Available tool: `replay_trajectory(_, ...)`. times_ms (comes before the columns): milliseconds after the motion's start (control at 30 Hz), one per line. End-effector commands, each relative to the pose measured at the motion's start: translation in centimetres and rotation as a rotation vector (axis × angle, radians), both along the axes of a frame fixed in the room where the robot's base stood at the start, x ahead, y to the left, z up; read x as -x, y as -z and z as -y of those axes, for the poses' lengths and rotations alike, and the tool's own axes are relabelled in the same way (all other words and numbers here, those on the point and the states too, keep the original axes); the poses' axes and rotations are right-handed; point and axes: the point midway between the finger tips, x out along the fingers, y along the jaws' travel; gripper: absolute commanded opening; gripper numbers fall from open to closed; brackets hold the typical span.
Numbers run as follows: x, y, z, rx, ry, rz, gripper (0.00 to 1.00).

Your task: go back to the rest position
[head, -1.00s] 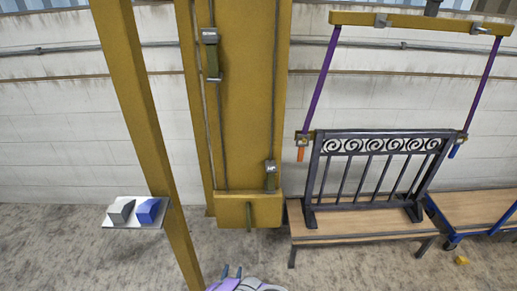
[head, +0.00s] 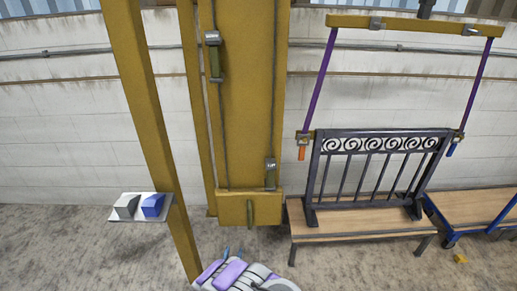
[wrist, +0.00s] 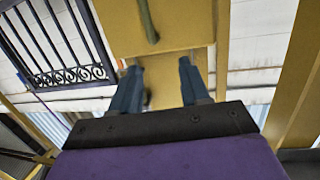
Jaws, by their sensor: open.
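My gripper (head: 233,253) is at the bottom middle of the head view, in front of the lower end of a yellow column. In the wrist view, its two blue-grey fingers (wrist: 160,78) stand apart with nothing between them. The dark scroll gate (head: 380,165) stands upright on a wooden bench, right of my gripper. Two purple straps (head: 320,80) run from its upper corners to a yellow beam (head: 405,24) above. Part of the gate (wrist: 60,50) also shows at the upper left of the wrist view, with its scrolls lowest.
The yellow column (head: 245,100) carries cables and a lower box with a small handle (head: 250,212). A slanted yellow post (head: 150,120) holds a small shelf (head: 120,215) with a grey and a blue block. The wooden bench (head: 350,228) stands right. Bare floor (head: 60,250) lies left.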

Motion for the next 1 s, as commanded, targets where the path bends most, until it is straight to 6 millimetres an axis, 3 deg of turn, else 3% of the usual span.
replay_trajectory(200, -4.9, -4.7, 1.1, -0.023, -0.021, -0.102, 0.46)
replay_trajectory(500, -8.5, -11.4, 4.0, -0.045, -0.04, -0.279, 0.46)
replay_trajectory(767, -8.3, -17.4, 7.4, -0.064, -0.047, -0.446, 0.46)
replay_trajectory(1000, -5.5, -22.9, 10.6, -0.086, -0.051, -0.605, 0.46)
